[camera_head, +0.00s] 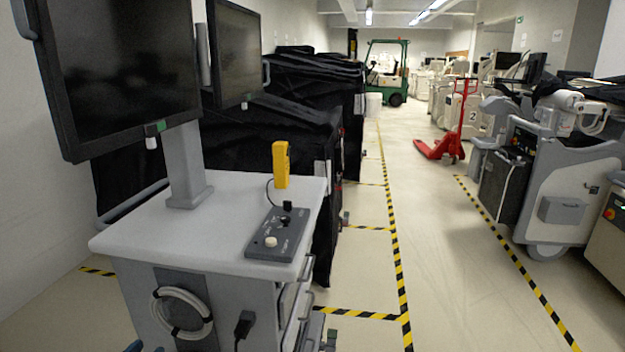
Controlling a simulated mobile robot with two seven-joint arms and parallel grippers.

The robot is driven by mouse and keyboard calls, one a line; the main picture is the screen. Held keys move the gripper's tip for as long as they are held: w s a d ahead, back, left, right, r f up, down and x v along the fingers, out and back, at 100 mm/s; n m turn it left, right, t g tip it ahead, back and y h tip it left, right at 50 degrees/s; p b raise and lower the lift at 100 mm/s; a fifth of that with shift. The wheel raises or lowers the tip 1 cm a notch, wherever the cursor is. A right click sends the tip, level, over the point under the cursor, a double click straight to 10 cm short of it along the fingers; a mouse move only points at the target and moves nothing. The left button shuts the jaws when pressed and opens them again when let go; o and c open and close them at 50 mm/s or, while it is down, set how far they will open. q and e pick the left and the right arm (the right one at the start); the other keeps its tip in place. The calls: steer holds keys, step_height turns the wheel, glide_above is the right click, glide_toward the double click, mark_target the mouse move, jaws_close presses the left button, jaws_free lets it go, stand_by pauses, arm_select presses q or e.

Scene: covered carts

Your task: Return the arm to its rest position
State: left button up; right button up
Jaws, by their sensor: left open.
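Only a small part of my left gripper (134,347) shows, at the bottom edge of the head view, low in front of the grey cart (215,215). It is open, and I see nothing held in it. The rest of the left arm is out of the picture. My right gripper is not in view. On the cart top, a yellow handheld device (281,165) stands upright near the back right edge. A dark control panel (277,236) with knobs lies near the front right corner.
Two dark monitors (120,70) rise above the cart at left. Black-covered carts (260,150) stand behind it. A striped-tape aisle (440,250) runs clear to a red pallet jack (446,145) and green forklift (386,72). Grey medical machines (575,185) line the right side.

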arm_select(q)
steer(key=s+d+m+g, duration=0.2)
steer(key=s+d+g, duration=0.1)
steer(key=s+d, duration=0.75)
steer(key=s+d+f+n+g, duration=0.1)
steer(key=s+d, duration=0.2)
steer(key=s, duration=0.6)
steer(key=s+d+f+n+g+y, duration=0.1)
steer(key=s+d+f, duration=0.1)
steer(key=s, duration=0.7)
steer(key=shift+d+f+n+g+p, duration=0.3)
steer(key=shift+d+n+g, duration=0.1)
steer(key=shift+d, duration=0.25)
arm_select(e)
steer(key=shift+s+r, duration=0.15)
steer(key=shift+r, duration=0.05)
